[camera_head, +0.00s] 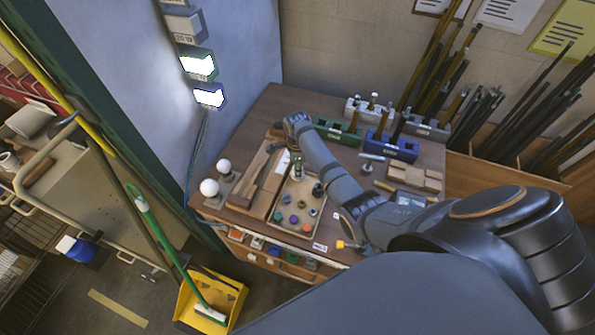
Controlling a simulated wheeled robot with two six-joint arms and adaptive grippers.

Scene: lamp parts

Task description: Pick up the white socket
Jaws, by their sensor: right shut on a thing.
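My right gripper (297,166) points down over the back part of a shallow wooden tray (270,228) on the workbench. It is shut on a small part, which the fingers mostly hide and which is too small here to identify. My left gripper is not in view.
On the workbench (262,117), a green block (338,131) and a blue block (391,146) stand behind the tray. Two white globe bulbs (209,187) stand at the left edge. Wooden blocks (415,176) lie at the right. A yellow dustpan (196,300) is on the floor.

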